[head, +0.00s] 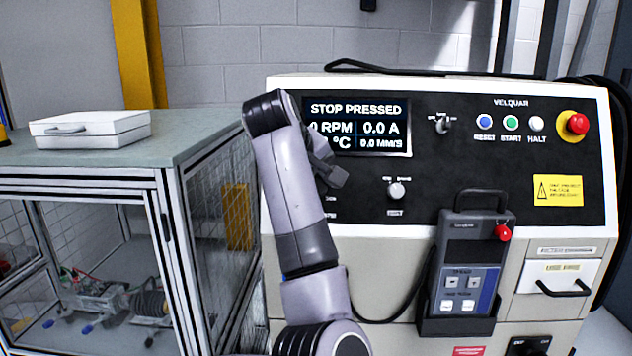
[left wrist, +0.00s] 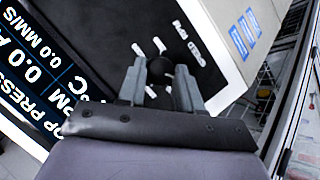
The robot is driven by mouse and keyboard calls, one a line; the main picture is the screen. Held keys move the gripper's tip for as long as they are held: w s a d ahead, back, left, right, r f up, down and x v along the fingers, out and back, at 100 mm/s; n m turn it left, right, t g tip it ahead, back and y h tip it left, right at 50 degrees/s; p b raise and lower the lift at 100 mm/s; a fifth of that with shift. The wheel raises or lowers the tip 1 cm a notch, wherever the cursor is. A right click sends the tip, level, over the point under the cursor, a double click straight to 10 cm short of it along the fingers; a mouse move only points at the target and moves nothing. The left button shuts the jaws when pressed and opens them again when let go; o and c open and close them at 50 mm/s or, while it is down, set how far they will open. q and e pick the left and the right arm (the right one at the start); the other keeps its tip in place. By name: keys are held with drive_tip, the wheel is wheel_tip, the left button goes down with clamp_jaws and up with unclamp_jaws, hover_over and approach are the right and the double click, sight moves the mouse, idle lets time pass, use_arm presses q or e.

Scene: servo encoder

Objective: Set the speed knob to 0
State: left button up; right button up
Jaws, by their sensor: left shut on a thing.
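My left gripper (head: 336,180) is at the control panel, just below the display, with my forearm rising in front of the cabinet. In the left wrist view its two fingers (left wrist: 160,80) are closed around a dark round knob (left wrist: 159,67), with white marks on the black panel around it. The knob's pointer and the setting it points to cannot be made out. In the head view the knob is hidden behind the gripper. The display (head: 385,118) reads "STOP PRESSED", 0 RPM, 0.0 A and 0.0 MM/S; the temperature digits are covered. My right gripper is not in view.
A pale knob (head: 396,191) is right of my gripper, with a selector switch (head: 441,123) above. Reset (head: 484,121), start and halt buttons and a red emergency stop (head: 577,123) are further right. A pendant (head: 470,262) hangs below. A mesh-sided cage (head: 150,170) stands left.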

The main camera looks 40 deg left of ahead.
use_arm(q)
drive_tip(key=shift+f+n+t, duration=0.1)
drive_tip(key=shift+n+t, duration=0.2)
drive_tip(key=shift+n, duration=0.1)
idle(0.3)
drive_tip(key=o, duration=1)
drive_tip(key=shift+o, duration=0.2)
drive_tip(key=a+v, duration=0.1)
drive_tip(key=v, duration=0.6)
drive_tip(key=shift+d+b, duration=0.3)
drive_tip(key=shift+d, duration=0.05)
drive_tip(key=shift+s, duration=0.15)
